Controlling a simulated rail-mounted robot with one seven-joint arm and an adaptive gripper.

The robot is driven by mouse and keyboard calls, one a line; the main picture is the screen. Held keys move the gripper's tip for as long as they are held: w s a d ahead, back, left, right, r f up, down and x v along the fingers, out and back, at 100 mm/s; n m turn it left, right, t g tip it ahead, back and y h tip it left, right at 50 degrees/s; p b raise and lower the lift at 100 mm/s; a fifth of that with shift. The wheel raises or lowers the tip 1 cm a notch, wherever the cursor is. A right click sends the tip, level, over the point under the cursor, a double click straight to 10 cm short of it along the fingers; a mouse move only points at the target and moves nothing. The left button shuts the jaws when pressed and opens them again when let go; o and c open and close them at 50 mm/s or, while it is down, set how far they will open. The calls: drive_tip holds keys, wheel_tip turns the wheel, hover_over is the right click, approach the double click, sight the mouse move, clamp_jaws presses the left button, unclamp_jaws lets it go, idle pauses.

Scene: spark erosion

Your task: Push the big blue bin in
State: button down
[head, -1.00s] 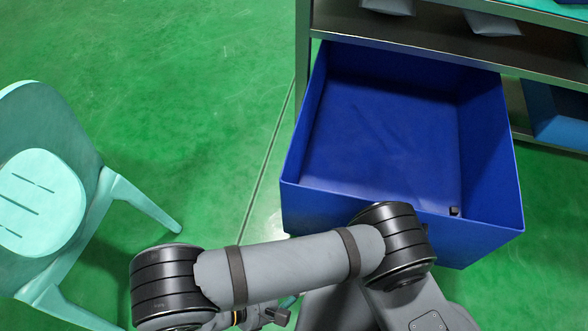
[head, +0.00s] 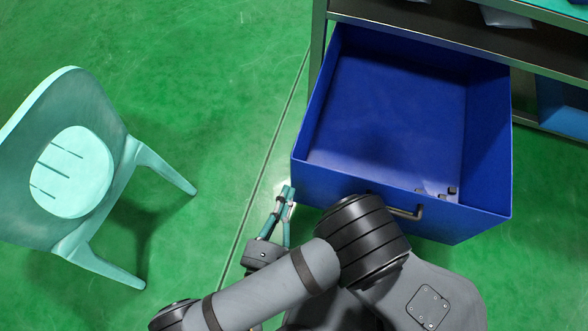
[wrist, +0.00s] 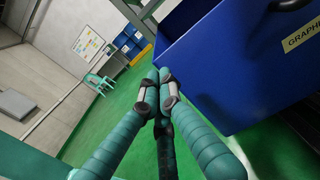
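The big blue bin (head: 462,222) is pulled out from under a metal shelf in the head view, its open top showing. Its front has a dark handle (head: 408,213). In the wrist view the bin (wrist: 215,75) fills the upper right, with a partly cut-off label (wrist: 302,34) and the handle (wrist: 288,4). My gripper (head: 287,192) is beside the bin's front left corner; its teal fingers meet at the tips, with nothing visible between them. The fingertips (wrist: 158,76) look close to the bin's face in the wrist view; contact cannot be told.
A mint chair (head: 72,170) stands on the green floor at left. The metal shelf (head: 440,38) is above the bin's rear, and another blue bin (head: 563,105) sits at right. Small dark pieces (head: 452,190) lie inside the big bin. Floor between chair and bin is clear.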

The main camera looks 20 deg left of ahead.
sight(298, 161)
drive_tip(key=w, duration=0.6)
drive_tip(key=shift+w+a, duration=0.35)
drive_tip(key=shift+w, duration=0.1)
